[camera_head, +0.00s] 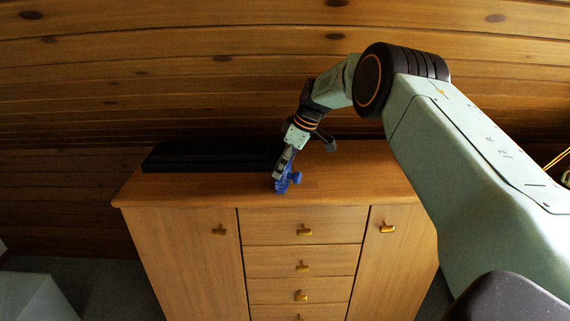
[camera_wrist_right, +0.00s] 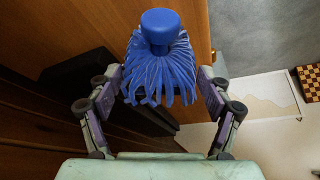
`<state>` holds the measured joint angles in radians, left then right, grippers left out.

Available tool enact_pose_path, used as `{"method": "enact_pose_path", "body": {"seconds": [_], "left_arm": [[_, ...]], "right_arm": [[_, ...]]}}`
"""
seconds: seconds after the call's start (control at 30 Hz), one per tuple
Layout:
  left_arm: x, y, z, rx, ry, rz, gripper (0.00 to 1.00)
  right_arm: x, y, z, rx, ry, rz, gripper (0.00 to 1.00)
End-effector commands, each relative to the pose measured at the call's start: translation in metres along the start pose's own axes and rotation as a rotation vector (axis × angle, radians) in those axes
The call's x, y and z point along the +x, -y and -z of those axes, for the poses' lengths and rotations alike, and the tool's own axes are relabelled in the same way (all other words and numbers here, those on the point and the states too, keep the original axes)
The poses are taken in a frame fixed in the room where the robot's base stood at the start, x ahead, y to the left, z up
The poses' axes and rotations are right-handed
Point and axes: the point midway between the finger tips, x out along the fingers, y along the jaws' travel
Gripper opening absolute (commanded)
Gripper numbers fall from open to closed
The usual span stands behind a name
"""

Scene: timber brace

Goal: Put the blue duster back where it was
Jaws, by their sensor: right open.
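The blue duster (camera_head: 294,179) is at the front part of the cabinet top (camera_head: 340,185), right of a long black case. In the right wrist view the duster (camera_wrist_right: 158,68) shows a round knob and a skirt of soft strands. My right gripper (camera_head: 281,172) is at the duster, partly hiding it in the head view. In the right wrist view its two fingers (camera_wrist_right: 160,82) stand apart, one on each side of the strands. I cannot tell whether the duster rests on the wood. My left gripper is not in view.
The long black case (camera_head: 205,157) lies along the back left of the cabinet top. Brass-handled doors and drawers (camera_head: 303,230) face me below. A timber plank wall (camera_head: 180,70) rises behind. In the right wrist view a chequered board (camera_wrist_right: 310,80) and a pale sheet (camera_wrist_right: 265,97) lie beyond the cabinet.

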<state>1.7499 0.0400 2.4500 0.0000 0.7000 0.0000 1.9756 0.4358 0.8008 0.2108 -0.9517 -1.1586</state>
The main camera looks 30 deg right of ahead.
Motion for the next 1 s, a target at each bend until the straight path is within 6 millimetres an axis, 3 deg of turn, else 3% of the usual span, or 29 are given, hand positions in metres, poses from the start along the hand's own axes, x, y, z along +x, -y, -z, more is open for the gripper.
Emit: {"method": "enact_pose_path", "body": {"seconds": [0.17,0.37,0.8,1.0], "left_arm": [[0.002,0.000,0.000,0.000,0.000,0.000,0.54],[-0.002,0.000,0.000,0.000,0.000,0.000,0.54],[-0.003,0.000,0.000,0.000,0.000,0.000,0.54],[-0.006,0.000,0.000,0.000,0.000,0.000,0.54]], "right_arm": [[0.001,0.000,0.001,0.000,-0.001,0.000,0.79],[-0.033,0.000,0.003,-0.001,-0.005,-0.002,0.79],[-0.063,0.000,-0.074,0.003,-0.005,0.002,0.79],[-0.073,0.000,-0.100,0.003,-0.004,0.001,0.79]]}}
